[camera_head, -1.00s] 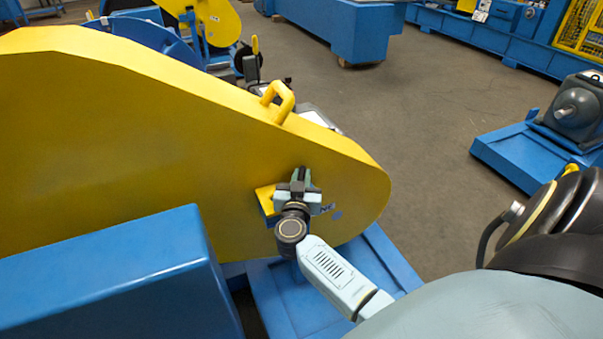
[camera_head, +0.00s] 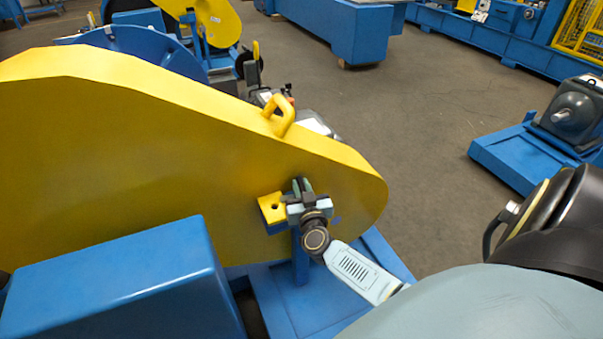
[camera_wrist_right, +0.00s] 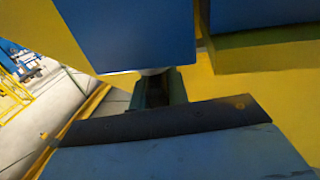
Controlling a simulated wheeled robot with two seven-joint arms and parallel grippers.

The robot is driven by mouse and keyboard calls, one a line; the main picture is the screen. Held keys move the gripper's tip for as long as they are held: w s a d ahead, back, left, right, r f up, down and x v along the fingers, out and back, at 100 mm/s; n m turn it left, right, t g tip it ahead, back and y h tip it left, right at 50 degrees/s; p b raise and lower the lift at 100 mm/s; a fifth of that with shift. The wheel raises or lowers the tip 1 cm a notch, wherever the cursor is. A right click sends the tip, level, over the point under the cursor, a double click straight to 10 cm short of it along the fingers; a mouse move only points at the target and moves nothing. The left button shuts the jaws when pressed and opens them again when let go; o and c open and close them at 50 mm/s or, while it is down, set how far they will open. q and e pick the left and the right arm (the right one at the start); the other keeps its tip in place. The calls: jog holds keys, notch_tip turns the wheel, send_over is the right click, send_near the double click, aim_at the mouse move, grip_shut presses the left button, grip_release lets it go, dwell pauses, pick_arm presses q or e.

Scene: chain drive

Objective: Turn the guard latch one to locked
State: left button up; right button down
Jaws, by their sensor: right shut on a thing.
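The big yellow guard (camera_head: 130,150) fills the left and middle of the head view. On its right part sits a small yellow block with a dark hole (camera_head: 270,207), which seems to belong to guard latch one. My right gripper (camera_head: 302,187) is at the guard face just right of this block, shut on the latch's handle, which its fingers mostly hide. In the right wrist view the fingers (camera_wrist_right: 155,90) reach up to a blue part (camera_wrist_right: 130,35) against the yellow guard. The latch's exact angle cannot be told. My left gripper is not in view.
A blue box (camera_head: 115,285) stands in front of the guard at lower left. A yellow lifting handle (camera_head: 284,115) juts from the guard's top edge. A blue base with a grey motor (camera_head: 575,112) stands at right. Open floor (camera_head: 430,120) lies between.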

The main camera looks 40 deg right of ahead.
jog(key=shift+n+t+y, duration=0.4)
jog(key=shift+n+y, duration=0.1)
jog(key=shift+y, duration=0.2)
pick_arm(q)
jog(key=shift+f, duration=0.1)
pick_arm(e)
jog(key=shift+n+t+y, duration=0.3)
jog(key=shift+n+y, duration=0.2)
jog(key=shift+y, duration=0.2)
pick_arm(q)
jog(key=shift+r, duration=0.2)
pick_arm(e)
jog(key=c, duration=1.4)
grip_release()
jog(key=shift+o, duration=0.2)
jog(key=shift+s, duration=0.15)
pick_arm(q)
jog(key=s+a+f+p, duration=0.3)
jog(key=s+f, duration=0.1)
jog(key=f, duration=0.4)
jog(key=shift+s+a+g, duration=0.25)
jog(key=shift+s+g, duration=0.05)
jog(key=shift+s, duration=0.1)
pick_arm(e)
jog(key=v, duration=1.3)
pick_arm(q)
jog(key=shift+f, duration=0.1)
